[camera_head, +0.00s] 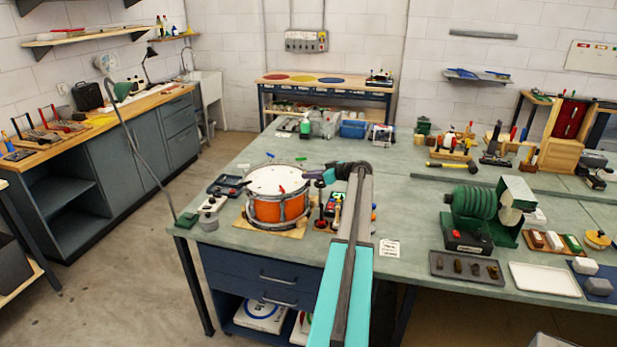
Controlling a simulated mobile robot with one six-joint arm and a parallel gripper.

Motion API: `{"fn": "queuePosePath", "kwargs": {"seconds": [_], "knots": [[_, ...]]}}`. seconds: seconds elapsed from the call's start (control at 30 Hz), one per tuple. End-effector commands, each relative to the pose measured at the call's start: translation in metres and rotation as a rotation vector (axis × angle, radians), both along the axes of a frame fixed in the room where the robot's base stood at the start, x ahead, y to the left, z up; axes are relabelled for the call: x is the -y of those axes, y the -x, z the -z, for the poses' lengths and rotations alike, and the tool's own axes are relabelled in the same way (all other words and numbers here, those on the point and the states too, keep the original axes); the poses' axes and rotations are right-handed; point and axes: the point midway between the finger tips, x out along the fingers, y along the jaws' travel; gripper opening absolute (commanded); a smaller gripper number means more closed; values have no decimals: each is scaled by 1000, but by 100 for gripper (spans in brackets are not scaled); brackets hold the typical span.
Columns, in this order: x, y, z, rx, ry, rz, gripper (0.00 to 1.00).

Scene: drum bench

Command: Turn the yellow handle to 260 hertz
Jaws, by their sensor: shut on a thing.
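The orange drum (277,208) with a white head stands on a wooden board at the bench's front left. I cannot make out a yellow handle on the rim. My gripper (309,176) reaches in from the right and is shut at the drum's right rim. It hides what it holds there, apparently a handle. No pitch reading can be read in this view.
Small tools and coloured items crowd the bench (405,215) right of the drum. A dark tray (228,187) and pale weights (208,220) lie to its left. A green machine (475,210) and a white tray (543,280) stand at the right. A bent lamp arm rises at the left corner.

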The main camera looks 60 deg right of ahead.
Motion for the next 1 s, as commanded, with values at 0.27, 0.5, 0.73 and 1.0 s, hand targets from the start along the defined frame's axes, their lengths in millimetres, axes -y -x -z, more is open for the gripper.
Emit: {"fn": "queuePosePath", "kwargs": {"seconds": [0.27, 0.5, 0.73, 1.0], "knots": [[-3, 1, 4, -4, -2, 35, 0], [-3, 1, 6, -3, 0, 109, 0], [-3, 1, 6, -3, 2, 201, 0], [-3, 1, 5, -2, 1, 321, 0]]}}
